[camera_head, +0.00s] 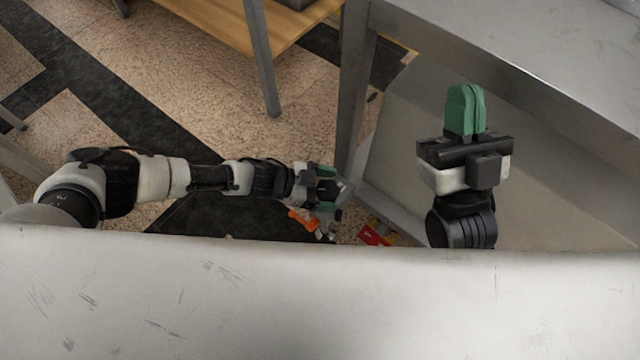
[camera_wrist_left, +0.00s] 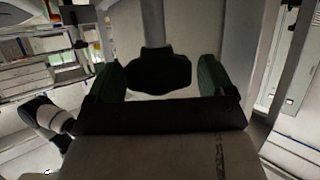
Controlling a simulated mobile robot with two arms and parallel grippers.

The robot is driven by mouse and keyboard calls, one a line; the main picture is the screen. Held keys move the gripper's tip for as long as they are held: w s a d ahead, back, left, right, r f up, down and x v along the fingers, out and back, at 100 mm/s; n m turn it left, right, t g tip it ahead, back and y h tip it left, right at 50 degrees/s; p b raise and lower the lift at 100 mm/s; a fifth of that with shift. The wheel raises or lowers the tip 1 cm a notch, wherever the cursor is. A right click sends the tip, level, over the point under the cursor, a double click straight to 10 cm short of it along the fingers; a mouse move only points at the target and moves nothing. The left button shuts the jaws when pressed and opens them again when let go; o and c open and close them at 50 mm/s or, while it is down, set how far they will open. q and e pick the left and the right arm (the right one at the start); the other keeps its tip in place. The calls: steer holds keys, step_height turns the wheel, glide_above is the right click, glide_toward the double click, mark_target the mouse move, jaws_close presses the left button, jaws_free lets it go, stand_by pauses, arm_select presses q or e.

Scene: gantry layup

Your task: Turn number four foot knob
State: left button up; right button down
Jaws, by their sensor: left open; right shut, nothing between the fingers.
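A black lobed foot knob (camera_wrist_left: 160,70) sits between the green fingers of my left gripper (camera_wrist_left: 159,84) in the left wrist view. A pale leg stands behind it. The fingers are open, one on each side of the knob; I cannot tell whether either touches it. In the head view my left gripper (camera_head: 328,187) is low at the foot of a grey metal table leg (camera_head: 356,90), and the knob is hard to make out there. My right gripper (camera_head: 466,110) is shut and empty, raised in front of the metal table (camera_head: 520,50). No number on the knob is readable.
A pale scuffed surface (camera_head: 320,305) fills the bottom of the head view. Orange (camera_head: 302,221) and red (camera_head: 375,236) items lie on the floor near the left gripper. A wooden-topped bench (camera_head: 235,25) stands at the back. Speckled floor between is clear.

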arm_select(q)
steer(key=shift+a+r, duration=0.25)
steer(key=shift+a, duration=0.35)
steer(key=p+v, duration=0.3)
steer(key=v, duration=0.6)
steer(key=shift+a, duration=0.2)
arm_select(e)
steer(key=w+f+g+h, duration=0.3)
steer(key=w+f+g, duration=0.1)
steer(key=f+g, duration=0.4)
steer(key=shift+d+f+g, duration=0.25)
steer(key=shift+f+g, duration=0.15)
steer(key=shift+g, duration=0.1)
steer(key=shift+w, duration=0.1)
